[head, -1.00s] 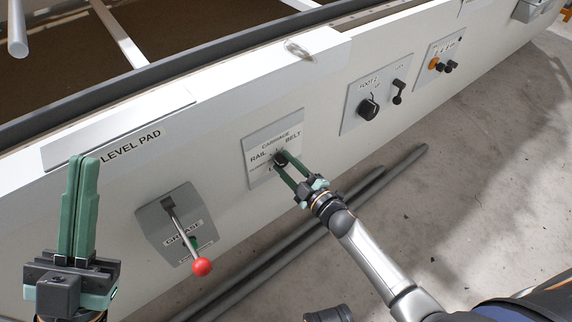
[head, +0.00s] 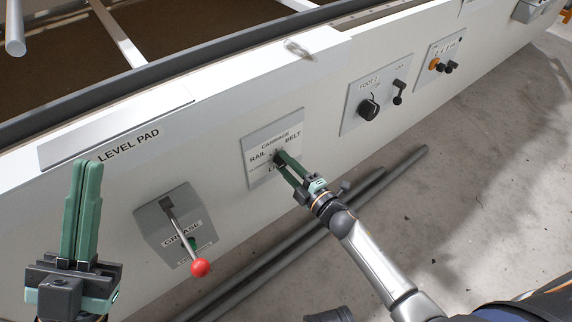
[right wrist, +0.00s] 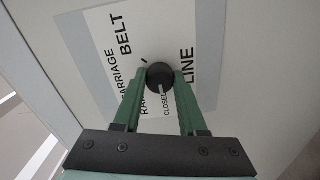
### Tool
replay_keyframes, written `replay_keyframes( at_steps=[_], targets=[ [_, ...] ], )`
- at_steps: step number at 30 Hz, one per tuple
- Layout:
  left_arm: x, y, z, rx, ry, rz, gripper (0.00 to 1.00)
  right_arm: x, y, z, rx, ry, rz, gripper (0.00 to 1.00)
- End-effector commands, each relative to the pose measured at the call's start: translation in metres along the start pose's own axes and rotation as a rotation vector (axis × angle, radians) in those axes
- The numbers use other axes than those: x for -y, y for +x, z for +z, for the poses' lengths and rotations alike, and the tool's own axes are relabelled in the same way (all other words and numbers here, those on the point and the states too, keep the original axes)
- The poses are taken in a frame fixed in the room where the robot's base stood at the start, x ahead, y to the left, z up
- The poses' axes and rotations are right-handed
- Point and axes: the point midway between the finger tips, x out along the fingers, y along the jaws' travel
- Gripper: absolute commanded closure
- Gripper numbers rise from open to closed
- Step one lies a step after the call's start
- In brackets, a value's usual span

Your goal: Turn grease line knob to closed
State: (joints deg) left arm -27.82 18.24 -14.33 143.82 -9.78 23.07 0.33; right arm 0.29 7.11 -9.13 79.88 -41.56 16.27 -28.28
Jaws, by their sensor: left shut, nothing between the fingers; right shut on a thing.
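The dark round knob (right wrist: 160,76) sits on a pale label panel (head: 259,173) reading CARRIAGE, RAIL, BELT and LINE. In the right wrist view the panel (right wrist: 104,22) also shows the word CLOSED just below the knob. My right gripper (head: 279,157) is shut on the knob, with one green finger on each side of it in the right wrist view (right wrist: 160,82). A pale mark shows on the knob's lower part, on the CLOSED side; its exact direction is hard to tell. My left gripper (head: 88,168) is shut and empty, pointing up at the left.
A grey GREASE box (head: 160,236) with a red-ball lever (head: 201,267) is on the white wall between my grippers. Right of the knob is a FOOT panel (head: 352,119) and another control panel (head: 434,52). Grey rails (head: 345,207) lie along the floor.

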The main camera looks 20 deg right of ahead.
Motion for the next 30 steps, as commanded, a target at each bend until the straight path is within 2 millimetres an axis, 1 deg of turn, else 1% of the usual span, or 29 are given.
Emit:
replay_keyframes(
  at_steps=[7,8,15,16,23,25,28,30],
  targets=[
    [0.0,0.0,0.0,0.0,-0.001,-0.002,1.0,0.0,0.0,0.0,0.001,-0.001,0.0,1.0],
    [0.0,0.0,0.0,0.0,-0.001,-0.002,1.0,0.0,0.0,0.0,0.001,-0.001,-0.001,0.58],
    [0.001,0.001,0.0,-0.001,-0.002,-0.006,1.0,0.0,0.0,0.0,0.001,0.0,0.0,0.31],
    [0.001,0.001,0.0,-0.001,-0.002,-0.006,1.0,0.0,0.0,0.0,0.001,0.0,0.0,0.29],
    [0.001,0.001,-0.001,-0.001,-0.002,-0.007,1.0,0.0,-0.001,0.0,0.0,0.0,0.0,0.29],
    [0.001,0.002,-0.001,-0.001,-0.002,-0.007,1.0,0.0,-0.003,0.0,0.0,0.001,-0.001,0.29],
    [0.003,0.004,-0.004,-0.002,-0.003,-0.008,1.0,0.0,-0.014,0.0,0.001,0.001,-0.003,0.29],
    [0.004,0.007,-0.007,-0.003,-0.004,-0.009,1.0,-0.001,-0.025,0.0,0.002,0.001,-0.003,0.29]
  ],
)
